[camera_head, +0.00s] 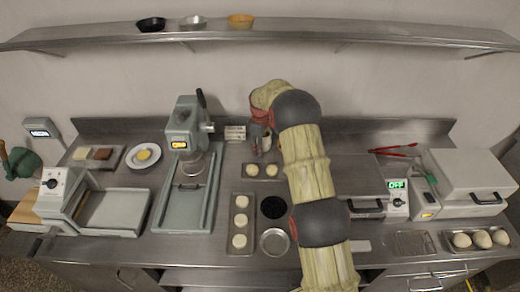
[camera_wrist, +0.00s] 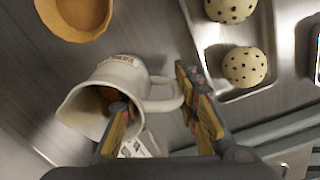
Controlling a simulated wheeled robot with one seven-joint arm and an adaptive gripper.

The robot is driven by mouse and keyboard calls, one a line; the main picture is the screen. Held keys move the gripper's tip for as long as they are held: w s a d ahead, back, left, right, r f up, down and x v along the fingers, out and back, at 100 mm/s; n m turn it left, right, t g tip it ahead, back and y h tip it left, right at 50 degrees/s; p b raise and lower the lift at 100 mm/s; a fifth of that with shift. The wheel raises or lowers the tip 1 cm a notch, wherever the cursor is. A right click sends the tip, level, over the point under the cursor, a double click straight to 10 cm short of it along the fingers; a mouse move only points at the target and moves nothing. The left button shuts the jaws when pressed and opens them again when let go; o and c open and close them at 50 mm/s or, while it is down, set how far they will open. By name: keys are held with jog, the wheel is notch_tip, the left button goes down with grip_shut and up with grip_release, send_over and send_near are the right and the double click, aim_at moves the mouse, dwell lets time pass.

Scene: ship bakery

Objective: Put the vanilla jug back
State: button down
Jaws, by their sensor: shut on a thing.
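The vanilla jug (camera_wrist: 105,92) is cream-coloured with a handle, a spout and small red lettering, only partly readable. It fills the left middle of the wrist view. My gripper (camera_wrist: 162,112) is shut on it. One finger overlaps the jug's mouth and the other is at the handle side. In the head view my gripper (camera_head: 262,142) is low at the back of the counter, right of small label cards (camera_head: 235,133). The jug cannot be made out clearly there. Whether its base touches a surface is hidden.
A tray (camera_head: 252,180) with two dotted buns lies in front of my gripper. A longer tray (camera_head: 232,248) of buns, a dark round dish (camera_head: 273,207) and a grey press (camera_head: 185,130) are nearby. A tan bowl (camera_wrist: 75,15) shows in the wrist view. A shelf (camera_head: 300,32) spans above.

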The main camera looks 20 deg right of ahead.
jog(key=shift+f, duration=0.1)
jog(key=c, duration=1.3)
grip_release()
jog(key=shift+c, duration=0.2)
